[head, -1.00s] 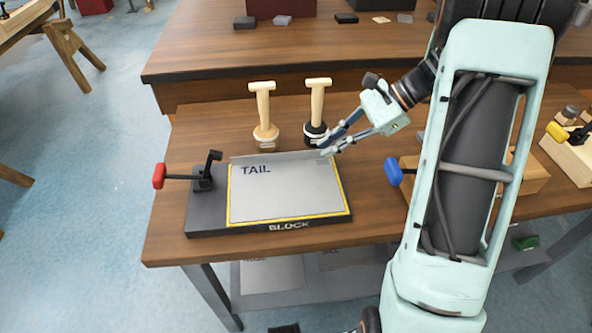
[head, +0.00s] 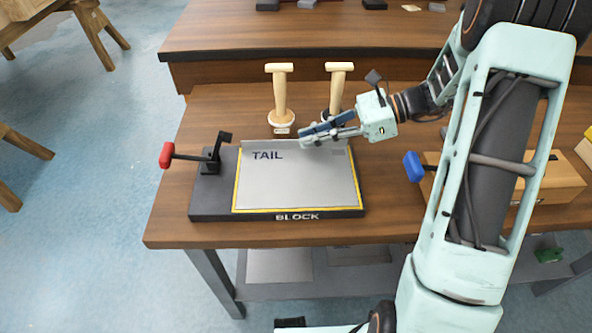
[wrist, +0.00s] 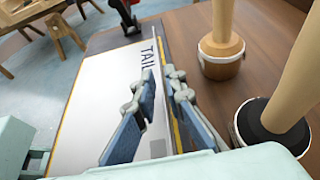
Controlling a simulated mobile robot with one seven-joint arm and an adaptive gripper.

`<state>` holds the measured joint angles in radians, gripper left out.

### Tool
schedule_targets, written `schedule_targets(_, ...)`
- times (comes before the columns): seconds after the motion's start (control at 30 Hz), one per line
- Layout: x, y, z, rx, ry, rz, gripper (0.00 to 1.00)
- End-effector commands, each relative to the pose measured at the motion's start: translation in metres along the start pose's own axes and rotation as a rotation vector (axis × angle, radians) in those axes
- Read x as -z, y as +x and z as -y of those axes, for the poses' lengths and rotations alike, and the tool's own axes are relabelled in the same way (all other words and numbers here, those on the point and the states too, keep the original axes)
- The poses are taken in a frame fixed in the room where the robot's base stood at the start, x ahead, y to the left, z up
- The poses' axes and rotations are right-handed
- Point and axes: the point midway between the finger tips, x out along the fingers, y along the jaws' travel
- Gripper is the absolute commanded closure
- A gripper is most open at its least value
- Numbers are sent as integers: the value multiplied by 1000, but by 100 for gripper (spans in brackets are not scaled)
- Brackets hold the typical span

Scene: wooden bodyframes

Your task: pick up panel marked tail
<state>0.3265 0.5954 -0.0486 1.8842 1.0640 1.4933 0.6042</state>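The panel marked TAIL (head: 298,180) is a flat grey sheet with a raised lip along its back edge. It lies on the dark block (head: 213,207) lettered BLOCK, inside a yellow outline. My gripper (head: 305,137) is at the middle of the panel's back edge. In the wrist view the fingers (wrist: 158,78) stand apart, one on each side of the lip, and the panel (wrist: 95,110) runs off to the left. A gap shows between the fingers, so the gripper looks open. Exact contact with the lip cannot be told.
Two wooden-handled tools (head: 280,100) (head: 338,88) stand upright just behind the block, close to my gripper. A red-handled clamp (head: 205,155) is at the block's left end. A blue handle (head: 413,166) is to the right. Bare table lies left of the block.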

Motion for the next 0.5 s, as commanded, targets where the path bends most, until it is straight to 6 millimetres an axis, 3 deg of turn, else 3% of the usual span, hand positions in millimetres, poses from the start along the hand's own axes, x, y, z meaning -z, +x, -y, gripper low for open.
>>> schedule_targets(0.23, -2, 38, 0, -2, -2, 0, 89)
schedule_targets(0.5, -2, 41, 0, 0, -1, 0, 91)
